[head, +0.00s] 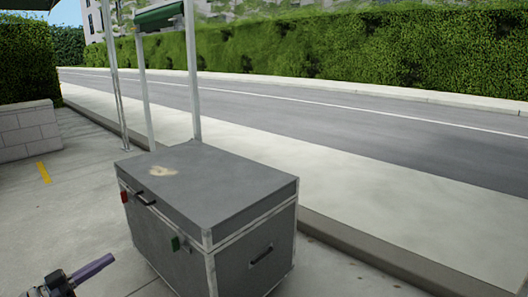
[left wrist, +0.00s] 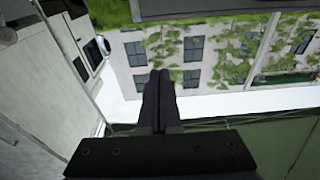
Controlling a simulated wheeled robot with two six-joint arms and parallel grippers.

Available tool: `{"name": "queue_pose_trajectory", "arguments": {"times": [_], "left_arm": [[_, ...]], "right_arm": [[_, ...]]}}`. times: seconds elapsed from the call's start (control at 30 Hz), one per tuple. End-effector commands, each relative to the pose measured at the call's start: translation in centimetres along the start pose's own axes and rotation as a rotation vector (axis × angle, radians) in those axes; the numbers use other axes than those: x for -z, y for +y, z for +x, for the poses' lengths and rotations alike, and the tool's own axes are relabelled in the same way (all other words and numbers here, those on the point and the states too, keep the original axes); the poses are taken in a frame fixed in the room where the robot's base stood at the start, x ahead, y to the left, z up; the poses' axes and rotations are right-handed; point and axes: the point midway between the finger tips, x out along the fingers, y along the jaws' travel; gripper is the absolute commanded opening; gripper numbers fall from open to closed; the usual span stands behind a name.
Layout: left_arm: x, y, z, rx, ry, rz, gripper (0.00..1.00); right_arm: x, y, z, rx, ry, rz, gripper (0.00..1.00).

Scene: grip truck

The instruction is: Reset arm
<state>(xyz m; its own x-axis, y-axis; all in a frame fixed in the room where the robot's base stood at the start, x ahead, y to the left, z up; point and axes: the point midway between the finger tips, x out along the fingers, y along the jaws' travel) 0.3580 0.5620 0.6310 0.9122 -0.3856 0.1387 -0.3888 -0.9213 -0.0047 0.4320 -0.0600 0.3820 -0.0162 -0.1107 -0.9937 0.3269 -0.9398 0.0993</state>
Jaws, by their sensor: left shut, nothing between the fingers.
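My left gripper (head: 92,268) shows at the bottom left of the head view, low and to the left of a grey case. Its dark purple fingers also show in the left wrist view (left wrist: 160,82), pressed together with nothing between them. The fingers touch nothing that I can see. My right gripper is in neither view.
The large grey case (head: 225,190), lid closed, stands on the pavement ahead, with metal posts (head: 193,70) behind it. A low block wall (head: 28,132) is at the left. A kerb (head: 350,240), road (head: 380,120) and hedge (head: 330,60) lie beyond.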

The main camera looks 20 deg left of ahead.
Motion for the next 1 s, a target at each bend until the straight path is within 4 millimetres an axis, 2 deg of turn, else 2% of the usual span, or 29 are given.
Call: {"name": "queue_pose_trajectory", "arguments": {"times": [0.37,0.67,0.77,0.87,1.0], "left_arm": [[-2.0,1.8,4.6,-0.083,-0.102,-0.11,0.0],[-5.1,5.6,10.8,-0.197,-0.28,-0.261,0.0],[-6.6,7.8,13.5,-0.246,-0.379,-0.327,0.0],[-8.6,11.1,16.7,-0.302,-0.517,-0.402,0.0],[-11.4,16.6,20.5,-0.363,-0.751,-0.489,0.0]], "right_arm": [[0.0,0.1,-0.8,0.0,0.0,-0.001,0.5],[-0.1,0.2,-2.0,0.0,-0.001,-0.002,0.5],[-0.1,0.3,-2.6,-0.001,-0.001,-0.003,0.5],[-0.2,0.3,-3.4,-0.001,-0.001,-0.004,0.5],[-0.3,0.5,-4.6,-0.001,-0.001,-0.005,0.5]]}}
